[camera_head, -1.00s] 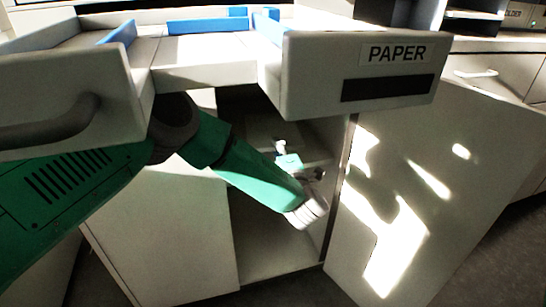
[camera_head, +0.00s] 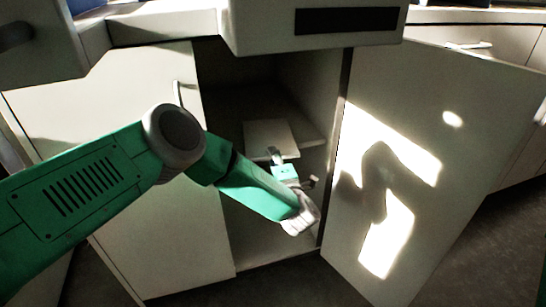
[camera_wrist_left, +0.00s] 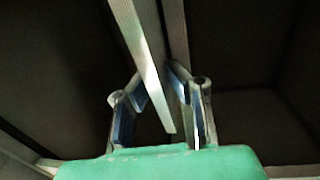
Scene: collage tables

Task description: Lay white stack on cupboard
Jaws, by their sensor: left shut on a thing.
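The white stack (camera_head: 268,136) is a flat pale slab inside the open cupboard (camera_head: 225,235), level with the inner shelf (camera_head: 306,137). My left gripper (camera_head: 277,155) reaches through the cupboard opening and is shut on the stack's near edge. In the left wrist view the stack (camera_wrist_left: 143,55) shows edge-on as a thin pale strip between the two fingers (camera_wrist_left: 160,105). A second strip, probably the shelf edge, runs close beside it. I cannot tell whether the stack touches the shelf. My right gripper is out of view.
A drawer front with a dark label (camera_head: 345,22) overhangs the opening. The right cupboard door (camera_head: 430,150) stands open with sunlight patches on it. The left door (camera_head: 130,110) with its handle is closed beside my arm. The cupboard's lower space looks empty.

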